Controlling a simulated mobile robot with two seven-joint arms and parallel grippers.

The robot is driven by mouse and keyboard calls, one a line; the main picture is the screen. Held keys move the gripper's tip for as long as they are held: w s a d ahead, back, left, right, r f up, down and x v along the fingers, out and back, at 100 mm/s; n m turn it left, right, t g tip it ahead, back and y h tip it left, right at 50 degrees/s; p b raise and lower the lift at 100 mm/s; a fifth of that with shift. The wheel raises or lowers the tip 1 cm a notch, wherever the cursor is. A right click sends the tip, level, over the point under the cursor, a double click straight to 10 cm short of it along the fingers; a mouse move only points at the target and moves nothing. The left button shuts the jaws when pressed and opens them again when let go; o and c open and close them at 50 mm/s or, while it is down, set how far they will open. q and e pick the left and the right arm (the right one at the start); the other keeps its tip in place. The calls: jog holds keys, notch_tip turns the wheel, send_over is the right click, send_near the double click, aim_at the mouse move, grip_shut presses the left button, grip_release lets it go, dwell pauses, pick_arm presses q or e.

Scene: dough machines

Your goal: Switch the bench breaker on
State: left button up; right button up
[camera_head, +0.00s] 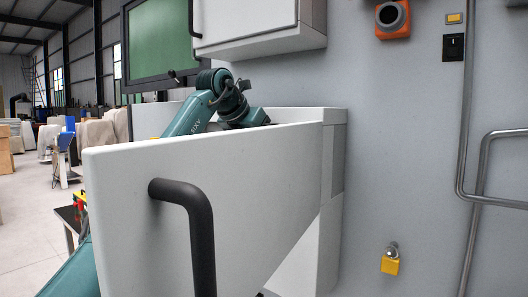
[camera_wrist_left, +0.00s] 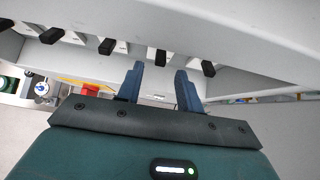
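A row of several black breaker levers (camera_wrist_left: 161,57) on white bodies runs across the upper part of the left wrist view. Labels are not readable, so I cannot tell which is the bench breaker. My left gripper (camera_wrist_left: 160,69) is open, its two blue fingers apart and nothing held. One black lever appears in line with the gap between the fingertips; I cannot tell whether they touch. In the head view my left arm reaches behind the open grey cabinet door (camera_head: 250,180), which hides the gripper and breakers. My right gripper is not in view.
The open door has a black handle (camera_head: 203,235) facing me. A second grey box (camera_head: 265,25) hangs above. A yellow padlock (camera_head: 390,266), an orange-based fitting (camera_head: 393,18) and metal pipes (camera_head: 466,130) are on the wall at right. Open hall floor lies at left.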

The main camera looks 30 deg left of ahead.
pick_arm(q)
jog(key=b+v, duration=0.1)
jog(key=v, duration=0.9)
jog(key=shift+s+r, duration=0.1)
dwell(0.5)
